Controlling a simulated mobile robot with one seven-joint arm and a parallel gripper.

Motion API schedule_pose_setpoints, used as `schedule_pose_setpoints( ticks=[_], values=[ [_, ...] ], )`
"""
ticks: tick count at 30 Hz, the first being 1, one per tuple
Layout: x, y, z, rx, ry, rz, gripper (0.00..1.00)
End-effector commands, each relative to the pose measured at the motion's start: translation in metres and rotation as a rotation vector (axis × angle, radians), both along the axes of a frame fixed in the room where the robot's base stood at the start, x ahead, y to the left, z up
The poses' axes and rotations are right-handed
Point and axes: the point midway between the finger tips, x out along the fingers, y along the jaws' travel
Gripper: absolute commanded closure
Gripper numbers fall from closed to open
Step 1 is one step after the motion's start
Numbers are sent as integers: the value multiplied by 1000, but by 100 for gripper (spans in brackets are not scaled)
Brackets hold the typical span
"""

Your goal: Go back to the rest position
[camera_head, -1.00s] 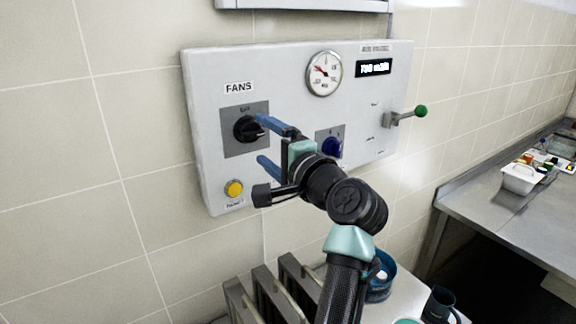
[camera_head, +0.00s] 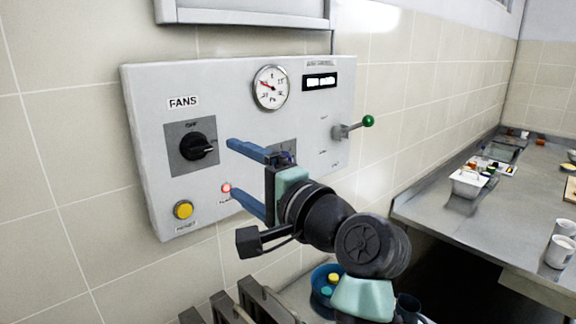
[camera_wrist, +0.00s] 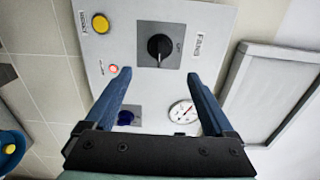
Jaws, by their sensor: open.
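My gripper (camera_head: 232,172) is open and empty, its two blue fingers pointing at the wall panel (camera_head: 225,75). It stands off the panel, to the right of and below the black FANS knob (camera_head: 198,146). In the wrist view the fingers of my gripper (camera_wrist: 160,98) are spread wide with nothing between them. The knob also shows there (camera_wrist: 159,47), beyond the fingertips. My arm and gripper hide most of the blue knob in the head view; it shows in the wrist view (camera_wrist: 126,117).
The panel bears a yellow button (camera_head: 183,209), a lit red lamp (camera_head: 226,188), a gauge (camera_head: 271,87), a display (camera_head: 320,82) and a green-tipped lever (camera_head: 367,121). A metal counter (camera_head: 440,200) with a white container (camera_head: 468,183) stands right. A blue container (camera_head: 320,287) is below.

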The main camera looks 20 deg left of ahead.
Motion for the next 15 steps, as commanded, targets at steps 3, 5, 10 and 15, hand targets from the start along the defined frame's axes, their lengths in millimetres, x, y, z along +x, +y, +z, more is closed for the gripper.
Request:
schedule_pose_setpoints(
  ticks=[3,5,10,15],
  values=[
    [0,0,0,-2,-3,-2,11],
    [2,-7,2,-26,-52,-43,11],
    [8,-52,27,-210,-387,-315,11],
    [-23,-124,83,-522,-859,-728,11]
  ],
)
